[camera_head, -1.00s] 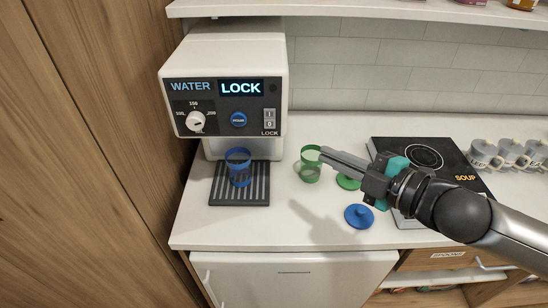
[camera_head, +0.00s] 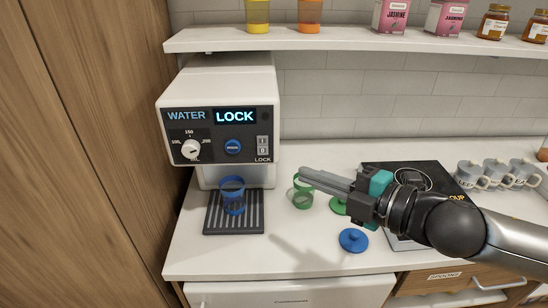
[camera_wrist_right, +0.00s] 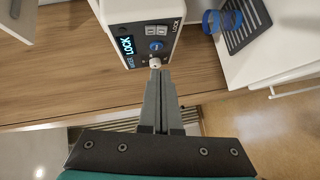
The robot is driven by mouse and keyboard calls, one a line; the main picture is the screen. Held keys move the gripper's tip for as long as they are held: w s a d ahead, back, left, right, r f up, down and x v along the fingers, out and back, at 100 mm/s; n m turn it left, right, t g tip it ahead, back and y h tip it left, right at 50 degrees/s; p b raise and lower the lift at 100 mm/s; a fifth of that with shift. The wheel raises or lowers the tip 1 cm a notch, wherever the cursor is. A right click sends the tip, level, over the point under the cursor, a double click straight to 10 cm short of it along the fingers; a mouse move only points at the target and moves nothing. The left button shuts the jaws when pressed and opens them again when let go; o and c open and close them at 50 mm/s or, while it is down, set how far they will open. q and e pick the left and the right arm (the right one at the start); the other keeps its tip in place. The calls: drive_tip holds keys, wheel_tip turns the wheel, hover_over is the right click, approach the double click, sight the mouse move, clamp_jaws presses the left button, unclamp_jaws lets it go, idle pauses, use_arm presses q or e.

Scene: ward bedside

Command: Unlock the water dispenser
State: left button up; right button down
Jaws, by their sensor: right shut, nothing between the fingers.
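The white water dispenser (camera_head: 220,88) stands at the left end of the counter. Its display (camera_head: 235,116) reads LOCK. Below the display are a white knob (camera_head: 191,149), a round blue button (camera_head: 233,146) and a small two-part lock switch (camera_head: 262,144) labelled LOCK. A blue cup (camera_head: 232,194) stands on the drip tray (camera_head: 233,226) under the dispenser. My right gripper (camera_head: 303,173) is shut and empty, in front of the counter tiles and to the right of the dispenser, apart from it. The right wrist view shows the shut fingers (camera_wrist_right: 162,78) with the dispenser front beyond. My left gripper is not in view.
A green cup (camera_head: 301,193), a green lid (camera_head: 339,205) and a blue lid (camera_head: 353,240) are on the counter (camera_head: 300,255). A black cooktop (camera_head: 447,178) and several grey mugs (camera_head: 470,176) stand at right. A shelf (camera_head: 350,40) overhangs the back. A wooden panel (camera_head: 80,130) borders the left.

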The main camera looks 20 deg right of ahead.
drive_tip(key=w, duration=0.1)
approach(259, 151)
drive_tip(key=shift+w+a, duration=0.55)
drive_tip(key=shift+a, duration=1.35)
drive_tip(key=shift+w+d+f+p, duration=0.1)
drive_tip(key=shift+w+d+f, duration=0.1)
drive_tip(key=shift+w, duration=0.4)
drive_tip(key=shift+w+d+f+p, duration=0.1)
drive_tip(key=shift+w+f, duration=0.05)
drive_tip(key=shift+w, duration=0.5)
drive_tip(key=shift+w+d+f+p, duration=0.1)
drive_tip(key=shift+w+d+f, duration=0.1)
drive_tip(key=shift+w, duration=0.4)
